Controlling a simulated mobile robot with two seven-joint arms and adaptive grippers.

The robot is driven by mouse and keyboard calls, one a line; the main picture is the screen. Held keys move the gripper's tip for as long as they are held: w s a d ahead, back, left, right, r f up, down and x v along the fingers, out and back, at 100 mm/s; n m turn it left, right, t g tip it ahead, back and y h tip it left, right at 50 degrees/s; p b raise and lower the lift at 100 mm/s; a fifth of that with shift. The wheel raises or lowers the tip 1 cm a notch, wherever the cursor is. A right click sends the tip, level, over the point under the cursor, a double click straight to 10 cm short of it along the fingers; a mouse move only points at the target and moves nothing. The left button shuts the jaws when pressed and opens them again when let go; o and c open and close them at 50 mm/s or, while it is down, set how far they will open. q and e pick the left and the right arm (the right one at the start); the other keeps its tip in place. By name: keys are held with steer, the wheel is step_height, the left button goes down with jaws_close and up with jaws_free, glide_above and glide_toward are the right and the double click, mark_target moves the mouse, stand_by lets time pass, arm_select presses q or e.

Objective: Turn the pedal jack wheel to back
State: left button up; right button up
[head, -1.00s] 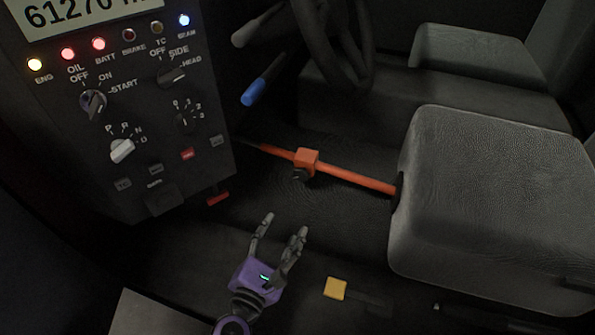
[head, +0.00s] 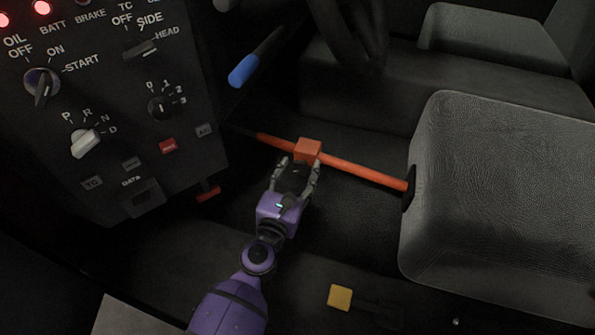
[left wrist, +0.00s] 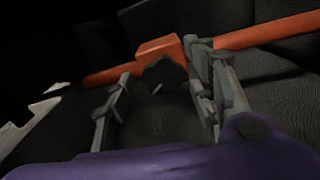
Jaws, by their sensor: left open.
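The pedal jack is an orange rod (head: 365,175) with an orange block (head: 307,150) on it, running from the floor area by the panel to the seat front. The jack also shows in the left wrist view as an orange block (left wrist: 160,47) on the rod. The dark wheel on the block's near side is largely lost in shadow between the fingers. My left gripper (head: 296,168) is purple with grey fingers, open, its fingertips at the block's near side. In the left wrist view, the fingers (left wrist: 156,60) stand apart, one at each side of the block. My right gripper is not in view.
The control panel (head: 110,120) with knobs and lit lamps stands at left. A blue-tipped lever (head: 243,72) and the steering wheel (head: 340,40) are beyond the jack. The grey seat (head: 500,190) is at right. A yellow pedal (head: 340,297) lies nearer, below.

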arm_select(q)
steer(key=c, duration=1.1)
steer(key=shift+o, duration=0.2)
steer(key=shift+m, duration=0.3)
